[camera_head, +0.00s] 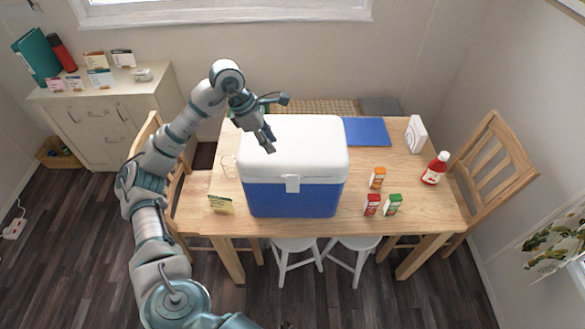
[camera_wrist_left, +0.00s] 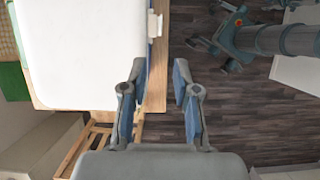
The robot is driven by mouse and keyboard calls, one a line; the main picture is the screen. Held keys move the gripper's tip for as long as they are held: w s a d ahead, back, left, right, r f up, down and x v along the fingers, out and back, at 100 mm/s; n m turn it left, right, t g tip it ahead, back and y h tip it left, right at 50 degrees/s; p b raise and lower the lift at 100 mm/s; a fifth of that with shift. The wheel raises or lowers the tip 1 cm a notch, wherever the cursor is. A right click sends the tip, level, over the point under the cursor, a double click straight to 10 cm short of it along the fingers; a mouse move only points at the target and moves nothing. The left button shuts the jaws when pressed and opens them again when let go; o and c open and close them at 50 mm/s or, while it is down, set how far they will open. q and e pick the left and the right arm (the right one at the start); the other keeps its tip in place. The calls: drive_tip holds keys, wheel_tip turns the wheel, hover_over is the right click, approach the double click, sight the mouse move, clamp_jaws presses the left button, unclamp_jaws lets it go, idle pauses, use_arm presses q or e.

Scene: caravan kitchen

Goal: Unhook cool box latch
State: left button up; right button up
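The cool box (camera_head: 293,197) is blue with a white lid (camera_head: 300,140) and stands on the wooden table. Its white latch (camera_head: 292,183) sits at the middle of the front face, across the lid seam. In the left wrist view the latch (camera_wrist_left: 154,25) shows at the lid's right edge. My left gripper (camera_head: 269,138) is over the left part of the lid in the head view. In the left wrist view my left gripper (camera_wrist_left: 160,72) is open, with nothing between its fingers, and the latch lies beyond the fingertips. My right gripper is not in view.
On the table (camera_head: 435,200) are several small cartons (camera_head: 372,204), a red bottle (camera_head: 432,168), a blue mat (camera_head: 366,131) and a small card (camera_head: 221,203). Chairs (camera_head: 492,165) stand at both ends. White stools (camera_head: 297,245) stand under the front edge.

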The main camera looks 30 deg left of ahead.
use_arm(q)
drive_tip(key=p, duration=0.1)
hover_over(293, 183)
drive_tip(key=f, duration=1.4)
drive_tip(key=shift+s+a, duration=0.1)
drive_tip(key=shift+s, duration=0.3)
clamp_jaws()
